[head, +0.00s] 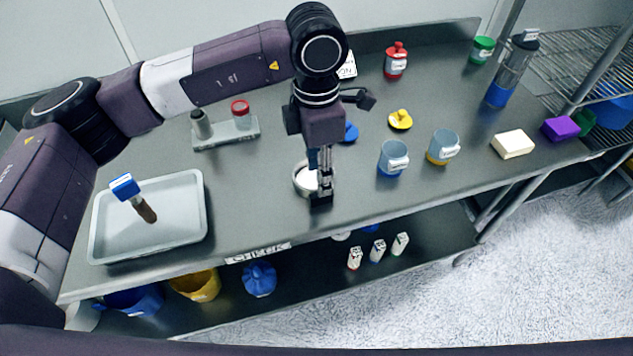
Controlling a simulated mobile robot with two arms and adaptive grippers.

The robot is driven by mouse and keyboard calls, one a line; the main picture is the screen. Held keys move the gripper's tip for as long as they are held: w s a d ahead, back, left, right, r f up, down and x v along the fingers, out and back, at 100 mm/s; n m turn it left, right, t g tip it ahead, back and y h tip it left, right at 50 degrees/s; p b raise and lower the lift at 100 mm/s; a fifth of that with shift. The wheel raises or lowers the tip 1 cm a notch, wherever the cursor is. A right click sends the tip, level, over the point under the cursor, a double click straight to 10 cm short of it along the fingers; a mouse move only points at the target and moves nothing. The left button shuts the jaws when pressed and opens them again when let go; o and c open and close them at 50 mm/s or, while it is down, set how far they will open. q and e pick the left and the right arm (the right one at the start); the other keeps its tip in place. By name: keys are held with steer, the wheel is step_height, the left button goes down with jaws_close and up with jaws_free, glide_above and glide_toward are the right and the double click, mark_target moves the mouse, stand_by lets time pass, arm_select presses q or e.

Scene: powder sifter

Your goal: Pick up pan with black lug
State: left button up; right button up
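A small round pan (301,183) with a pale inside and metal rim sits on the steel table near its middle. My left gripper (320,197) points straight down at the pan's right side and covers part of it. Its fingertips overlap the pan's right edge in the head view. I cannot tell whether they touch or grip the rim. No black lug can be told apart from the dark fingers. My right gripper is not in view.
A grey tray (178,240) with a blue-headed brush (143,208) is at left. A grey rack (223,142) stands behind the pan. The table in front of the pan is clear.

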mark_target(315, 181)
arm_select(q)
steer(key=shift+w+a+f, duration=0.2)
steer(key=shift+a, duration=0.15)
steer(key=f+p, duration=0.1)
steer(key=f, duration=0.2)
steer(key=f+p, duration=0.2)
steer(key=f, duration=0.1)
steer(key=shift+s+d+f, duration=0.1)
steer(key=shift+d+f, duration=0.05)
steer(key=shift+d, duration=0.05)
steer(key=shift+f, duration=0.4)
jaws_close()
